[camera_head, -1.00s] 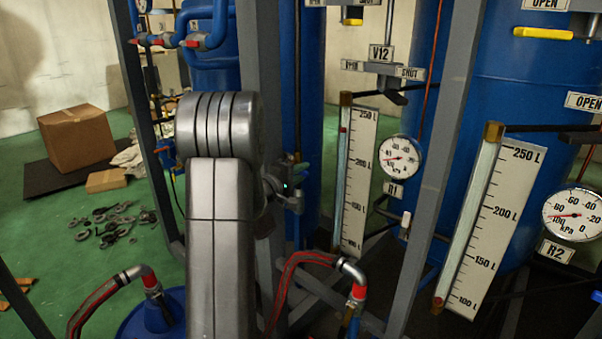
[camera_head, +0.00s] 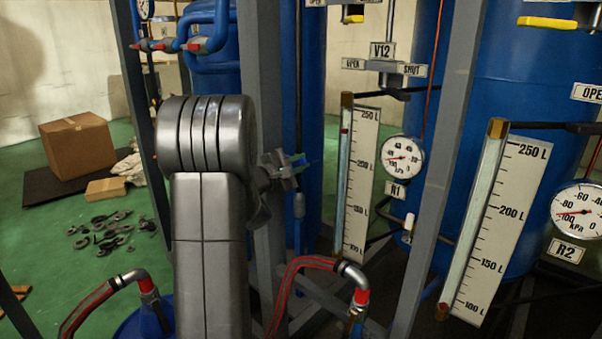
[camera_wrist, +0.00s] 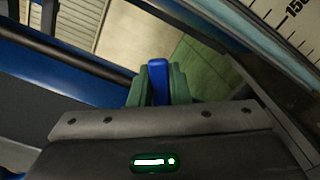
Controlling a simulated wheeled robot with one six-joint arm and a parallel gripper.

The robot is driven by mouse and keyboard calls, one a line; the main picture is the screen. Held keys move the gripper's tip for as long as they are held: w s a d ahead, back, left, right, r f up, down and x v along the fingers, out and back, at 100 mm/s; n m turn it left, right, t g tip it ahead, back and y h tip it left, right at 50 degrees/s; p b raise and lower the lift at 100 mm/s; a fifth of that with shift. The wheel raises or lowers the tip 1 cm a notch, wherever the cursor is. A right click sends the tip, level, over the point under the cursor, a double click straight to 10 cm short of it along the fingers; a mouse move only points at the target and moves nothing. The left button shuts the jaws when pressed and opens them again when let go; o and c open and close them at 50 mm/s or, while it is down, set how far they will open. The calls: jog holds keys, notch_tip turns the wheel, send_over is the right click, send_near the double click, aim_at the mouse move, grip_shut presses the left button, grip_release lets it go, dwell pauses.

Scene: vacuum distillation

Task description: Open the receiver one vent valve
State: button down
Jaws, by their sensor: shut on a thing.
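In the wrist view, my gripper (camera_wrist: 159,88) has its green finger pads shut on a blue handle (camera_wrist: 158,74). The handle is narrow and stands upright between the pads in that view. Whether it is the vent valve's lever cannot be read from a label. In the head view, my gripper (camera_head: 297,163) is partly hidden behind my grey arm, beside a grey frame post. The R1 gauge (camera_head: 403,156) and its label (camera_head: 395,188) are to the right of it, past a level scale (camera_head: 358,185). The valve body is not clearly visible.
The V12 valve (camera_head: 384,66), with OPEN and SHUT plates, is above the R1 gauge. Grey frame posts (camera_head: 440,170) and red-striped hoses (camera_head: 310,262) stand close around my arm. A second scale (camera_head: 502,220) and the R2 gauge (camera_head: 577,211) are at the right.

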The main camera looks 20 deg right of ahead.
jog(key=n, duration=0.1)
jog(key=w+r+n, duration=0.1)
jog(key=n, duration=0.1)
jog(key=shift+a, duration=0.2)
jog(key=n, duration=0.1)
jog(key=w+r+n, duration=0.1)
jog(key=shift+a+n+p, duration=0.2)
jog(key=shift+n+p, duration=0.1)
jog(key=shift+p, duration=0.1)
jog(key=n, duration=0.1)
jog(key=w+n, duration=0.1)
jog(key=n+p, duration=0.1)
jog(key=shift+w+a+r, duration=0.2)
jog(key=shift+a+r, duration=0.1)
jog(key=shift+w+a+n+p, duration=0.15)
jog(key=shift+w+n+p, duration=0.3)
jog(key=shift+n, duration=0.55)
jog(key=c, duration=1.4)
grip_release()
jog(key=shift+o, duration=0.2)
jog(key=shift+a, duration=0.1)
jog(key=b+v, duration=0.1)
jog(key=v, duration=1.2)
jog(key=shift+a, duration=0.35)
